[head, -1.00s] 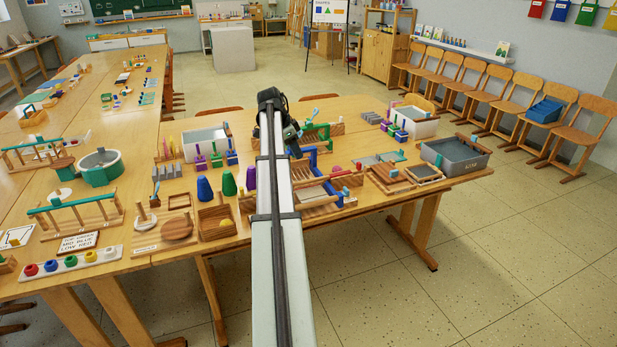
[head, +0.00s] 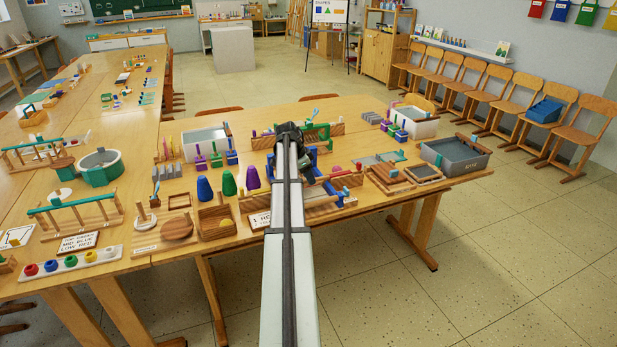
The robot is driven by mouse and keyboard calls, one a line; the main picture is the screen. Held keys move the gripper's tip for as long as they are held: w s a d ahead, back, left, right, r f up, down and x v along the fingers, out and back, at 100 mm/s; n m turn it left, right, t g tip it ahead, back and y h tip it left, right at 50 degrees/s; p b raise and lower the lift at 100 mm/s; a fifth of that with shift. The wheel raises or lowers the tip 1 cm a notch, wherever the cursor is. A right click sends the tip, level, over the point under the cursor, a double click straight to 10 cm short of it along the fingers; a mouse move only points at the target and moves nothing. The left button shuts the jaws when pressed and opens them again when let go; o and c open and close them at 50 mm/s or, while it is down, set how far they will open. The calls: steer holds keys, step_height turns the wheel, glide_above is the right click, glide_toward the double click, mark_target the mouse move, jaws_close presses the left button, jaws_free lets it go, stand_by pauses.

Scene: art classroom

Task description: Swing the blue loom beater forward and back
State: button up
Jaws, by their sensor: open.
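The blue loom beater (head: 334,190) belongs to a small wooden loom (head: 322,211) near the front edge of the table, right of the middle. My arm covers the left part of the loom and some of the beater. My gripper (head: 309,178) is low over the loom, close beside the blue beater frame. It is open, but its fingertips are mostly hidden, and I cannot tell whether it touches the beater.
A similar green frame (head: 318,131) stands behind the loom. Purple, green and blue cones (head: 228,183) and a wooden box (head: 216,222) are left of my arm. Wooden trays (head: 388,180) and a grey bin (head: 455,156) are to the right. A lettered card is partly hidden by my arm.

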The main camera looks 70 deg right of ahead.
steer(key=shift+s+d+f, duration=0.1)
steer(key=shift+f, duration=0.2)
jaws_close()
stand_by(0.6)
